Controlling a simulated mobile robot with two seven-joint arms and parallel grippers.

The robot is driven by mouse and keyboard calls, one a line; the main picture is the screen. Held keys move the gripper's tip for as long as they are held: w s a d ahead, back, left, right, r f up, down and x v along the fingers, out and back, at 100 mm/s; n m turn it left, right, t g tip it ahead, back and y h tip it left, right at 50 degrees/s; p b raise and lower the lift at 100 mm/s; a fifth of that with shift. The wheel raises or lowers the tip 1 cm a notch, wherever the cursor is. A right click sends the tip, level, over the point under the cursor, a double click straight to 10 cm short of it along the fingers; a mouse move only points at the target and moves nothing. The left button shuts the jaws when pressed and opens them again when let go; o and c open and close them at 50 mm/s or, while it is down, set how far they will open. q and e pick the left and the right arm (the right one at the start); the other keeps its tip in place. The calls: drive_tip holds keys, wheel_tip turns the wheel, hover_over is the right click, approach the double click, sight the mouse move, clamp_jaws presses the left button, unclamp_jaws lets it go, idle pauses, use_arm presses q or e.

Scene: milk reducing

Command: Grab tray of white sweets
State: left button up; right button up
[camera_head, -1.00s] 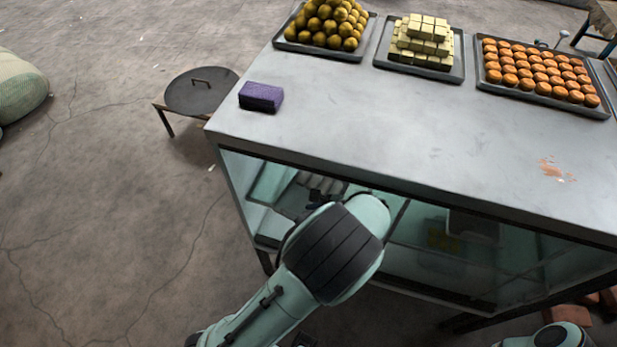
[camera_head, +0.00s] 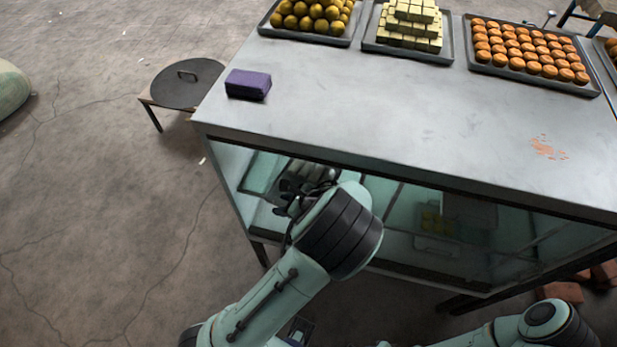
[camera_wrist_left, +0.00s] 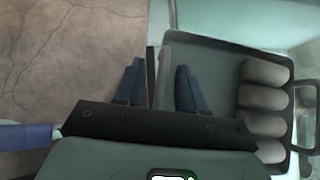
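The tray of white sweets (camera_wrist_left: 216,58) is dark grey and holds a row of pale, rounded sweets (camera_wrist_left: 263,98) in the left wrist view. In the head view, the white sweets (camera_head: 312,170) show inside the glass case, at its left end, partly hidden by my left arm. My left gripper (camera_wrist_left: 157,72) is open, with its two blue fingers apart. In the wrist view they appear on either side of the tray's near-left edge; whether they touch it I cannot tell. The right gripper is out of view; only my right arm shows at bottom right.
The case's metal top (camera_head: 400,120) overhangs the opening above my left arm. On it are a purple block (camera_head: 248,84) and trays of yellow balls (camera_head: 312,14), pale cubes (camera_head: 410,28) and orange sweets (camera_head: 528,52). A round lidded stand (camera_head: 184,86) is left of the case.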

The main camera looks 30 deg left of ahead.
sight(279, 199)
use_arm(q)
clamp_jaws()
drive_tip(key=shift+r, duration=0.1)
drive_tip(key=shift+r, duration=0.6)
wheel_tip(279, 199, up, 2)
drive_tip(key=shift+w+r+p, duration=0.1)
drive_tip(key=shift+p, duration=0.25)
drive_tip(key=s+d+b, duration=0.2)
drive_tip(key=s+b, duration=0.1)
drive_tip(key=s, duration=0.6)
drive_tip(key=s+d+b, duration=0.1)
drive_tip(key=s+b, duration=0.2)
drive_tip(key=s, duration=0.5)
drive_tip(key=shift+s+d, duration=0.4)
